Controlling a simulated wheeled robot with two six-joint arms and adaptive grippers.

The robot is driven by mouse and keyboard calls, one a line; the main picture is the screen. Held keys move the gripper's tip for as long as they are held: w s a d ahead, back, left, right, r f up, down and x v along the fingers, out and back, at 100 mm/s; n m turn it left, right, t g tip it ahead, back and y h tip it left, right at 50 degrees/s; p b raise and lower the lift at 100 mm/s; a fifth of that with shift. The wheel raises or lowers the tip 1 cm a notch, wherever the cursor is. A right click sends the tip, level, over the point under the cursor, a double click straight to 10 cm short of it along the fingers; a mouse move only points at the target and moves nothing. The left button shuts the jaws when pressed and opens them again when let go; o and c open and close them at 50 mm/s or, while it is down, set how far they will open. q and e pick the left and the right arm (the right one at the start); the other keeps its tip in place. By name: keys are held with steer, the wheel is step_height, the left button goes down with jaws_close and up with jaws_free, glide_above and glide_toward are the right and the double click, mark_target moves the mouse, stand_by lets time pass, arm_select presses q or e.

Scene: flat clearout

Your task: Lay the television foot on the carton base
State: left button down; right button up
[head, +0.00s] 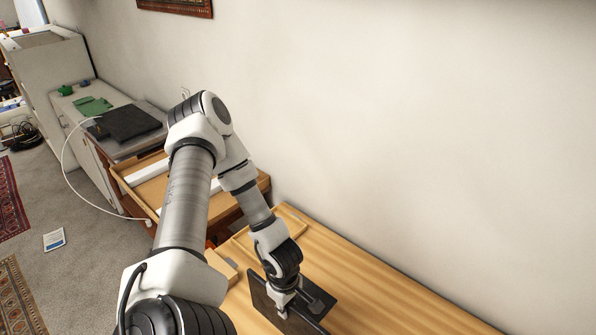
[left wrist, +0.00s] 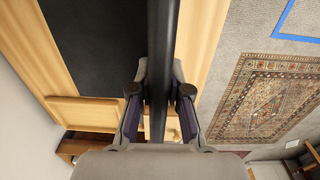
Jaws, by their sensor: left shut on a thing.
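My left gripper (head: 285,305) is low over the wooden top at the bottom of the head view. It is shut on the television foot (head: 263,300), a dark thin plate held on edge. In the left wrist view my left gripper (left wrist: 160,95) has a finger on either side of the foot's dark edge (left wrist: 160,45). I cannot tell whether the foot touches the wood. The carton base (head: 128,187), a shallow light-brown tray with white strips inside, sits left of my arm. My arm hides part of it. My right gripper is not in view.
A flat black piece (left wrist: 85,45) lies on the wooden top (head: 395,310) beside the held foot. A dark flat panel (head: 132,122) and green pieces (head: 93,106) lie on cabinets at the left. The wall (head: 420,130) runs along the back. The wooden top is clear to the right.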

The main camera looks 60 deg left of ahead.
arm_select(q)
steer(key=w+d+b, duration=0.1)
steer(key=w+d, duration=0.1)
steer(key=w+d+f+b, duration=0.1)
steer(key=w+d+b, duration=0.1)
steer(key=w+d, duration=0.1)
steer(key=shift+w+d, duration=0.1)
steer(key=shift+d, duration=0.15)
steer(key=w+d+f+b, duration=0.2)
steer(key=w+d+f, duration=0.2)
steer(key=w+d, duration=0.1)
steer(key=shift+w+d+b, duration=0.25)
steer(key=shift+d+b, duration=0.05)
steer(key=shift+d, duration=0.1)
steer(key=shift+s+f, duration=0.1)
steer(key=shift+f, duration=0.05)
steer(key=c, duration=1.1)
jaws_free()
